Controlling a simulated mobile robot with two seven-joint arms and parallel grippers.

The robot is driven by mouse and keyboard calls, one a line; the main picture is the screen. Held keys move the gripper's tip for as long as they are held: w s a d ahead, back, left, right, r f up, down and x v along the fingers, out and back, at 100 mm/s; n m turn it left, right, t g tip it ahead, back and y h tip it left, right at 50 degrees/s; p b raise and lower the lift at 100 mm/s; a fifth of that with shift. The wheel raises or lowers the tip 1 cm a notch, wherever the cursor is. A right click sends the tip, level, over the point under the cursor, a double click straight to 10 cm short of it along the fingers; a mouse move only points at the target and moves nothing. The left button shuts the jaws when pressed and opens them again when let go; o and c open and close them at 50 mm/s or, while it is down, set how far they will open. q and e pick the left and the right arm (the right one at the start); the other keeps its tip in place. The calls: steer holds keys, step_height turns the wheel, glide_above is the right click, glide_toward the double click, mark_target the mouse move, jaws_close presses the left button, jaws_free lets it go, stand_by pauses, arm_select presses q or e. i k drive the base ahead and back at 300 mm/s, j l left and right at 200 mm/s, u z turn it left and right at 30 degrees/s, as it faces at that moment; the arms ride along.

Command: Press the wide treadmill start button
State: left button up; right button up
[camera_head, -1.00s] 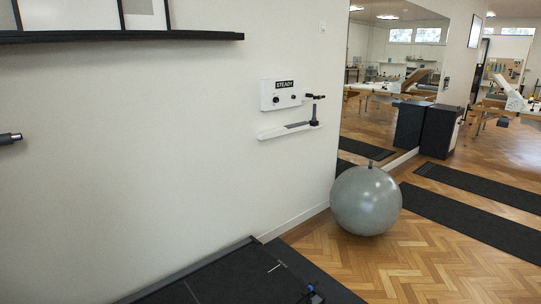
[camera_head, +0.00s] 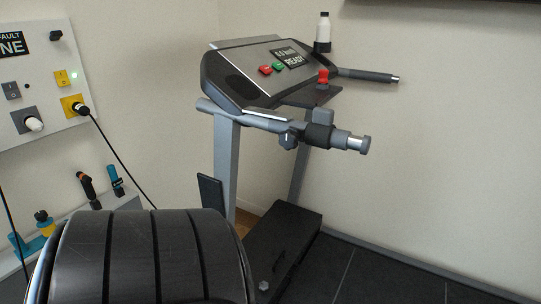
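The treadmill (camera_head: 228,160) stands against the wall, right of centre in the head view. Its tilted grey console (camera_head: 245,72) carries a red button (camera_head: 265,69) and a green button (camera_head: 278,67) side by side, left of a dark display (camera_head: 291,56) that reads READY. The labels on the buttons are too small to read. A red knob (camera_head: 323,75) stands on a dark plate right of the console. Neither of my grippers is in view.
A white bottle (camera_head: 323,33) stands behind the console. Handrails (camera_head: 365,76) stick out to the right. A wall panel (camera_head: 40,75) with plugs and cables hangs at left. A large dark ribbed form (camera_head: 150,260), unclear what, fills the lower left near the camera.

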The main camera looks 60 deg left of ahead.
mark_target(277, 65)
steer(key=k+j+u, duration=0.15)
steer(key=j+u, duration=0.2)
steer(key=k+j+u, duration=0.1)
steer(key=j+u, duration=0.3)
steer(key=j, duration=0.2)
steer(key=j+u, duration=0.35)
steer(key=j, duration=1.1)
steer(key=k+u, duration=0.05)
steer(key=k, duration=0.05)
